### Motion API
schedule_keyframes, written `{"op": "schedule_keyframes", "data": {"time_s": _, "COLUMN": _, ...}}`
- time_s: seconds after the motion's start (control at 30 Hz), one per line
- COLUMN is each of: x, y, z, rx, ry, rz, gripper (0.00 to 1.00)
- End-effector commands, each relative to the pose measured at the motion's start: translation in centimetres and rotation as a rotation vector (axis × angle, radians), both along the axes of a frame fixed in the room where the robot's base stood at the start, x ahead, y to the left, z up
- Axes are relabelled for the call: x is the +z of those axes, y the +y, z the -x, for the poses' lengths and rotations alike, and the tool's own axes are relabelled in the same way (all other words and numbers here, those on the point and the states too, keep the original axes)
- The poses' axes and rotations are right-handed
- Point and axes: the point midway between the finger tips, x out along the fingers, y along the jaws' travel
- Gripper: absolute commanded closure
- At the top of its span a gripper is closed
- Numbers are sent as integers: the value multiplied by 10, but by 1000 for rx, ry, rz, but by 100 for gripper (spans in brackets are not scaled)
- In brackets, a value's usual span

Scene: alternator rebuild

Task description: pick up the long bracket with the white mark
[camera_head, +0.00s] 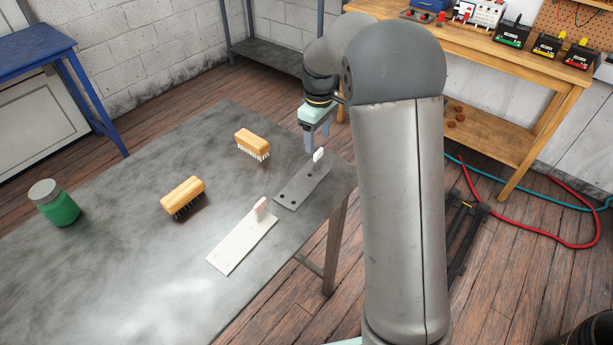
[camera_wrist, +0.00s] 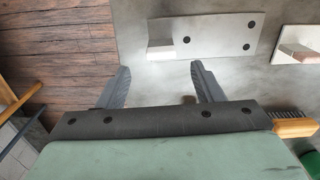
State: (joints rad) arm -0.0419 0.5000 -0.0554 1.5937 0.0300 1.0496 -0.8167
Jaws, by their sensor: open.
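A long dark grey bracket (camera_head: 300,190) with dark holes lies near the table's right edge in the head view. Its upright tab bears a white mark (camera_head: 319,154) at the far end. The wrist view shows this bracket (camera_wrist: 218,28) lit pale, with its tab (camera_wrist: 160,41) pointing toward the camera. My gripper (camera_head: 318,142) is open and empty, just by the tab end. In the wrist view the tab lies ahead of the gap between my fingers (camera_wrist: 159,70), apart from them. A second, paler bracket (camera_head: 238,246) with a beige tab lies nearer; part of it (camera_wrist: 309,40) shows at the wrist view's right.
Two wooden brushes (camera_head: 183,197) (camera_head: 253,145) and a green jar (camera_head: 62,208) stand on the metal table (camera_head: 115,165). Left of the brackets the tabletop has free room. A wooden workbench (camera_head: 535,80) stands behind. Hoses (camera_head: 550,240) lie on the floor at right.

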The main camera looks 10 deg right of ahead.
Motion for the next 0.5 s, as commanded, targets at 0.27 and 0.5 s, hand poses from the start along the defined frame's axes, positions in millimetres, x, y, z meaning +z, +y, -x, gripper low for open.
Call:
{"op": "schedule_keyframes", "data": {"time_s": 0.27, "x": -21, "y": -1, "z": 2, "rx": 0, "ry": 2, "rz": -1, "gripper": 39}}
{"op": "schedule_keyframes", "data": {"time_s": 0.5, "x": -55, "y": -2, "z": 5, "rx": -1, "ry": 1, "rz": 0, "gripper": 39}}
